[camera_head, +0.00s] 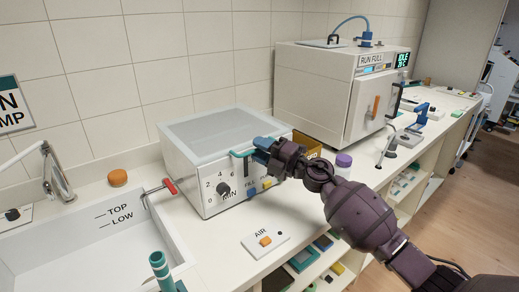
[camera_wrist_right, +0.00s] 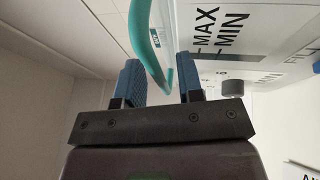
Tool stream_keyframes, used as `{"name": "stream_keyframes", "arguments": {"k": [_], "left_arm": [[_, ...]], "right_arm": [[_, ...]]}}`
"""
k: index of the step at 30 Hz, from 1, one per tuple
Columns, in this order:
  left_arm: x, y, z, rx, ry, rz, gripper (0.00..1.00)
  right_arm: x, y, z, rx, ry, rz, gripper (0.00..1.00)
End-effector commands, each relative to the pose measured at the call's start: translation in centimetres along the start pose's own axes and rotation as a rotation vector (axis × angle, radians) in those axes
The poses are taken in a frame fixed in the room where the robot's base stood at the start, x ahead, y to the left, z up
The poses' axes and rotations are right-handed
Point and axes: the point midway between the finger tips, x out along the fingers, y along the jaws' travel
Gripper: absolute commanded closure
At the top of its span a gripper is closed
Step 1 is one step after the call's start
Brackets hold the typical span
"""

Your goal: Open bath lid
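The bath (camera_head: 215,165) is a white box on the counter with a dial and printed marks on its front. Its grey lid (camera_head: 225,130) lies flat and closed on top. A teal handle (camera_head: 240,153) is at the lid's front edge; it also shows in the right wrist view (camera_wrist_right: 150,40). My right gripper (camera_head: 262,150) is at the bath's front right, by the handle. In the right wrist view its blue fingers stand apart, with the handle's end between them and gaps visible. My left gripper is not in view.
A white machine (camera_head: 325,85) labelled RUN FULL stands behind on the right. A sink (camera_head: 90,250) is at left, with a red-handled tap (camera_head: 169,186) beside the bath. An AIR switch plate (camera_head: 265,241) and a purple-capped jar (camera_head: 343,162) are near my right arm.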

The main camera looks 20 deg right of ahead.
Motion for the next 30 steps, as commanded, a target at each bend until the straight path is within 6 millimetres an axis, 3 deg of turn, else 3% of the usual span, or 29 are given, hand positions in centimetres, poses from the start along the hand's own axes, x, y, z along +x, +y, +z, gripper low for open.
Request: {"name": "stream_keyframes", "arguments": {"k": [10, 17, 30], "left_arm": [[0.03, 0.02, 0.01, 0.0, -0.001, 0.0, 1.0], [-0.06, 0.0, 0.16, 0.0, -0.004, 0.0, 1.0], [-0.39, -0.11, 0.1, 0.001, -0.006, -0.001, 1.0]], "right_arm": [[0.36, 0.0, 0.0, 0.0, 0.0, 0.0, 0.66], [0.35, 0.0, -0.01, 0.0, 0.0, 0.0, 0.99], [0.67, 0.49, 0.31, 0.001, 0.0, -0.008, 1.0]]}}
